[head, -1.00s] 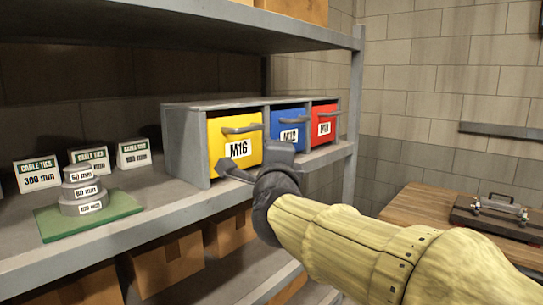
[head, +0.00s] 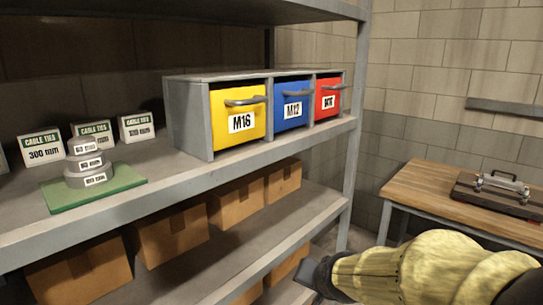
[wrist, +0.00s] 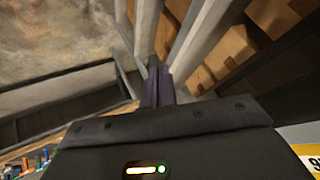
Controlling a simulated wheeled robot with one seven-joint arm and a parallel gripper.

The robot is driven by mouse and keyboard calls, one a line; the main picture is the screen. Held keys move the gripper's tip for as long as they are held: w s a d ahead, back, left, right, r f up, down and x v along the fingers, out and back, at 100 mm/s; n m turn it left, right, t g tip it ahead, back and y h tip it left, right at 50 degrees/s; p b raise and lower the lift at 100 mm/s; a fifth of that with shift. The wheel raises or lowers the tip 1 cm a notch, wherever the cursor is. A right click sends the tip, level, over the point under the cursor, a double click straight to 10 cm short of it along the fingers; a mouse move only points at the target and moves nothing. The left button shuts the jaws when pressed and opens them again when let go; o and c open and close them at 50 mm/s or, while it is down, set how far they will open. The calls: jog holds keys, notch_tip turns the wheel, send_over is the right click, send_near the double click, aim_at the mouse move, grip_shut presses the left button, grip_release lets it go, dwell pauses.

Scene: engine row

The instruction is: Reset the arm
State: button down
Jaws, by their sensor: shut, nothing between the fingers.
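My gripper (head: 318,272) is low at the bottom of the head view, in front of the lower shelf, apart from the drawers. In the wrist view its fingers (wrist: 157,88) are together with nothing between them. My arm in its yellowish sleeve reaches in from the bottom right. A grey cabinet (head: 186,118) on the upper shelf holds a yellow M16 drawer (head: 240,137), a blue M12 drawer (head: 291,112) and a red drawer (head: 328,107), whose label is hard to read. All three look closed.
The shelf unit (head: 230,168) carries several cardboard boxes (head: 170,240) below. Cable tie boxes (head: 40,147) and a stack of grey discs (head: 88,173) on a green mat (head: 132,183) stand at left. A wooden table (head: 422,186) with a toolbox (head: 497,190) is at right.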

jog(key=s+d+f+n+g+h, duration=0.1)
jog(key=s+d+f+n+g, duration=0.3)
jog(key=s+f, duration=0.6)
jog(key=shift+s+d+g, duration=0.8)
jog(key=shift+s+d, duration=0.15)
jog(key=shift+s, duration=0.25)
